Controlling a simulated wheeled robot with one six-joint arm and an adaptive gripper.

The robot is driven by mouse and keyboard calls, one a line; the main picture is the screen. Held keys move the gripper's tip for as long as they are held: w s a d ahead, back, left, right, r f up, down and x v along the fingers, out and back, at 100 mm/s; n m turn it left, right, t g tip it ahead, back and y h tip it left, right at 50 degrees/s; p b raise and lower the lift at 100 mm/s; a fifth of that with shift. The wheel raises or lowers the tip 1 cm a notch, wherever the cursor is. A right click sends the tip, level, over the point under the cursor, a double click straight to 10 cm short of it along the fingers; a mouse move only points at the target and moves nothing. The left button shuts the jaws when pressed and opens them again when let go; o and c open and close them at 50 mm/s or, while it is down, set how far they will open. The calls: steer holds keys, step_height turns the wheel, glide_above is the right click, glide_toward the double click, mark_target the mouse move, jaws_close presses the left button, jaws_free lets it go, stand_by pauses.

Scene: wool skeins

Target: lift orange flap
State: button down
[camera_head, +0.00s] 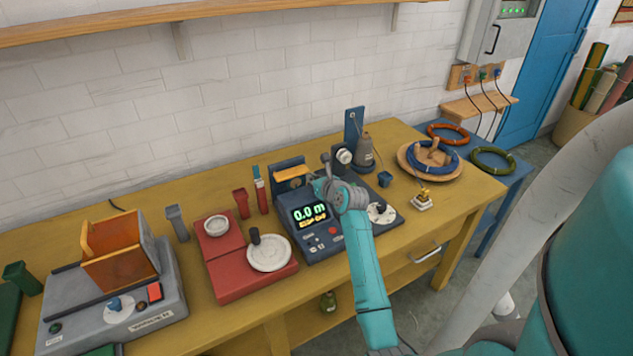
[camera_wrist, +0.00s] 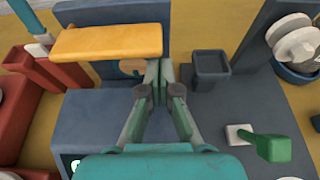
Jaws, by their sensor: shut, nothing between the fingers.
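The orange flap (camera_head: 288,174) is a small plate on the back of the blue counter machine (camera_head: 325,245) with a lit display. In the wrist view the flap (camera_wrist: 108,40) spans the upper left, above a dark blue recess with a round tan piece partly hidden under it. My gripper (camera_wrist: 159,72) is shut and empty, its fingertips together just below the flap's right end. Whether they touch the flap, I cannot tell. In the head view my gripper (camera_head: 325,187) is over the machine, just right of the flap, partly hidden by my wrist.
A square blue cup (camera_wrist: 210,75) stands right of my fingertips, with a green-handled lever (camera_wrist: 270,147) nearer. A red machine (camera_head: 225,270) and a grey machine with an orange guard (camera_head: 120,260) are left. A wooden plate with blue wool (camera_head: 430,162) is right.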

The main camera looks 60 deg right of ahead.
steer(key=shift+r+n, duration=0.4)
stand_by(0.4)
steer(key=shift+r+n+g+h, duration=0.3)
steer(key=shift+r+n+h, duration=0.2)
steer(key=shift+r+n, duration=0.35)
steer(key=r, duration=0.1)
steer(key=r+n+h, duration=0.1)
steer(key=r+n, duration=0.1)
steer(key=shift+w+a+r, duration=0.15)
steer(key=shift+w+a, duration=0.15)
steer(key=shift+a, duration=0.1)
steer(key=shift+w+a+r+n+g+h, duration=0.15)
steer(key=shift+w+a+r+n+h, duration=0.25)
steer(key=shift+r+n, duration=0.35)
steer(key=shift+w+a+r+n+g+h, duration=0.15)
steer(key=shift+a+r+n+h, duration=0.4)
steer(key=shift+n, duration=0.35)
steer(key=shift+w+a+r+n+g+h, duration=0.1)
steer(key=shift+w+a+r+n+h, duration=0.25)
steer(key=shift+r+n, duration=0.4)
steer(key=shift+a, duration=0.1)
